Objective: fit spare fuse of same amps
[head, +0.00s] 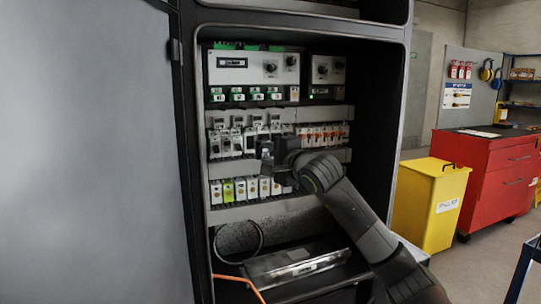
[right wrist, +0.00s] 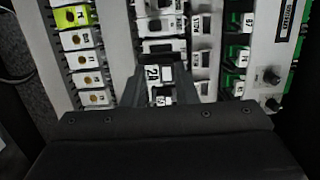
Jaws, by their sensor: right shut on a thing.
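My right gripper (head: 268,157) reaches into the open cabinet (head: 279,212) from the lower right. In the right wrist view, its fingers (right wrist: 160,88) are shut on a small pale block, a fuse or fuse carrier (right wrist: 158,74), with a dark label that seems to read "2A". It is in front of the middle row of modules (right wrist: 163,25); I cannot tell whether it is seated or free. The lower row of white and yellow-green modules (head: 240,190) is just below the gripper in the head view. Amp markings there are too small to read. My left gripper is out of view.
The cabinet door (head: 90,150) stands at the left. Upper green-and-white modules (head: 255,95) and a control panel (head: 252,68) are above. A loop of cable (head: 258,240) hangs below. A yellow bin (head: 428,205) and red tool cabinet (head: 490,170) stand right.

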